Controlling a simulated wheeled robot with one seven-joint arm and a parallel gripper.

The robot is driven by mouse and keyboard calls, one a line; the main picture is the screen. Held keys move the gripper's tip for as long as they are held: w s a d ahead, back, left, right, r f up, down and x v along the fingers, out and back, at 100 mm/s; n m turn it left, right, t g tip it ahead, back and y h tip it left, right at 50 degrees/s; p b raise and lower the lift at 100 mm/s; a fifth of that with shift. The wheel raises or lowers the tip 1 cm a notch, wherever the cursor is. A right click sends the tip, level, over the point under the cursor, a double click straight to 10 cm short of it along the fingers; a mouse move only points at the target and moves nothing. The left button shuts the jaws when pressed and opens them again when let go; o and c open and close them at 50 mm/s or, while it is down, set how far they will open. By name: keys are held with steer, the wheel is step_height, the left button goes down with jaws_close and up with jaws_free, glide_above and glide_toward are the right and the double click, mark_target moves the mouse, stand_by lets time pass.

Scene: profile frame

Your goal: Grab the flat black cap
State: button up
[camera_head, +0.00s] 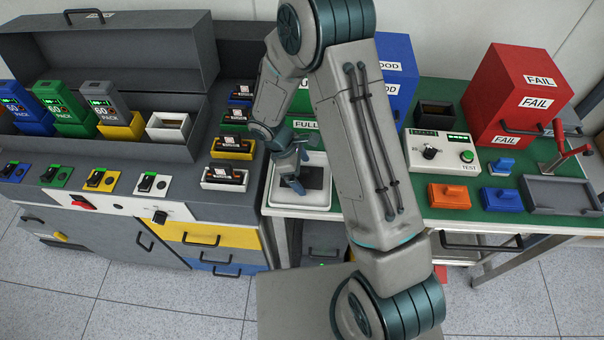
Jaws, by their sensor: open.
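A flat black piece (317,178), which may be the black cap, lies in a white tray (298,208) on the green table. My arm hides part of the tray's right side. My gripper (297,186) points down over the tray, at the left part of the black piece, with its fingers apart. The view is too small to tell whether the fingers touch the piece. I see nothing held between them.
A grey bench (215,198) with coloured packs and switches stands on the left. On the green table (450,92) stand a red FAIL box (515,95), a TEST device (440,152), orange (449,197) and blue (502,200) blocks, and a grey lever fixture (560,195).

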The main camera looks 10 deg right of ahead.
mark_target(307, 171)
steer(key=shift+f, duration=0.3)
steer(key=c, duration=1.1)
steer(key=shift+o, duration=0.2)
steer(key=shift+r, duration=0.1)
steer(key=shift+r, duration=0.75)
steer(key=r, duration=0.1)
steer(key=r+b, duration=0.1)
steer(key=shift+s+d+r, duration=0.1)
steer(key=shift+s+r, duration=0.1)
steer(key=shift+r, duration=0.15)
steer(key=s+d+r+b, duration=0.1)
steer(key=s+d+r, duration=0.1)
steer(key=s+r, duration=0.4)
steer(key=s, duration=0.5)
steer(key=shift+r+b, duration=0.3)
steer(key=shift+r, duration=0.05)
steer(key=shift+s, duration=0.1)
